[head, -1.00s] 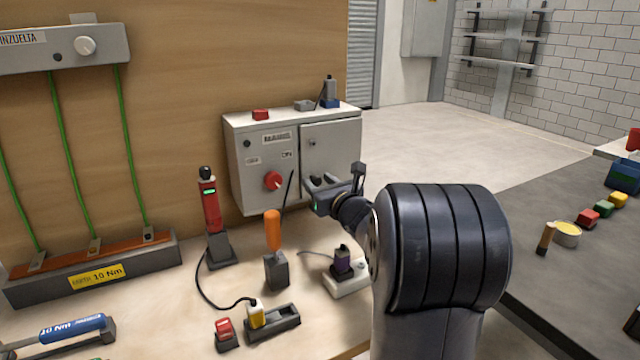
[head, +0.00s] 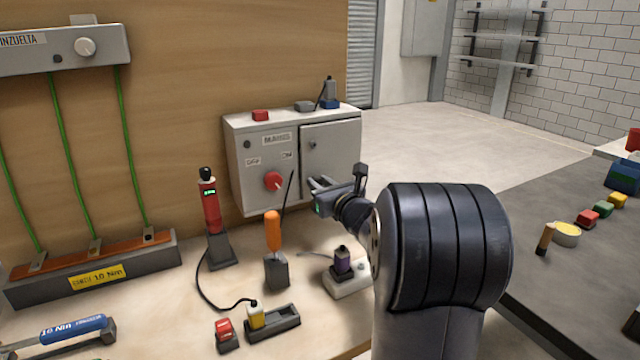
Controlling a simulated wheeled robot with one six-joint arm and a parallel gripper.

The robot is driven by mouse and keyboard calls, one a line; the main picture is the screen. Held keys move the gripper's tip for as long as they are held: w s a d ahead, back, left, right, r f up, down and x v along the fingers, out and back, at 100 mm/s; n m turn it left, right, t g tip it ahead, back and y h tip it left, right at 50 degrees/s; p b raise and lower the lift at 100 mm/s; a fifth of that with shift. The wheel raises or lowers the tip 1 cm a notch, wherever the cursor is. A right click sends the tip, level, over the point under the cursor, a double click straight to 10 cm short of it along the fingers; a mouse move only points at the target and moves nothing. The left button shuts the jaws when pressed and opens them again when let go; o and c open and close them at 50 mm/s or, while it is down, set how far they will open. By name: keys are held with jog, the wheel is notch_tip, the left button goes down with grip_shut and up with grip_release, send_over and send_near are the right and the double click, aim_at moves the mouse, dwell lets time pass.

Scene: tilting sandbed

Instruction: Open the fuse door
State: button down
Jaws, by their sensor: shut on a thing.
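The grey cabinet (head: 252,204) stands against the wooden board at the back of the bench. Its fuse door (head: 335,150) is the plain grey panel on the right half, with a small dark lock near its upper left. The door sits at or close to flush with the front; I cannot tell whether a narrow gap stands at its left edge. My gripper (head: 318,185) is at the lower left of the door, its jaws shut on a part of it. The gripped part, likely a handle, is hidden by the fingers and wrist.
A red rotary switch (head: 273,181) is left of the fingers. An orange-handled screwdriver (head: 273,231) and a red tester (head: 210,205) stand upright in front.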

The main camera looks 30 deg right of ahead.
jog(key=shift+s+d+r+n+g+y+p, duration=0.15)
jog(key=shift+s+d+n+y+p, duration=0.25)
jog(key=shift+s+n+y+p, duration=0.35)
jog(key=shift+s+d+f+n+g+y+p, duration=0.15)
jog(key=shift+s+d+n+y+p, duration=0.35)
jog(key=shift+y, duration=0.5)
jog(key=shift+s+d+r+n+g+y+p, duration=0.25)
jog(key=shift+s+n+y+p, duration=0.2)
jog(key=shift+s+y+p, duration=0.35)
jog(key=shift+s+d+f+n+g+y+p, duration=0.1)
jog(key=shift+s+d+n+g+y+p, duration=0.5)
jog(key=shift+y, duration=0.4)
jog(key=shift+s+d+f+n+g+y+p, duration=0.1)
jog(key=shift+s+d+n+g+y+p, duration=0.35)
jog(key=shift+n+y, duration=0.45)
jog(key=shift+s+d, duration=0.1)
jog(key=c, duration=1.2)
grip_release()
jog(key=shift+c, duration=0.2)
jog(key=v, duration=1)
jog(key=shift+s+d+f+b, duration=0.15)
jog(key=shift+s+d+b, duration=0.05)
jog(key=shift+s+b, duration=0.2)
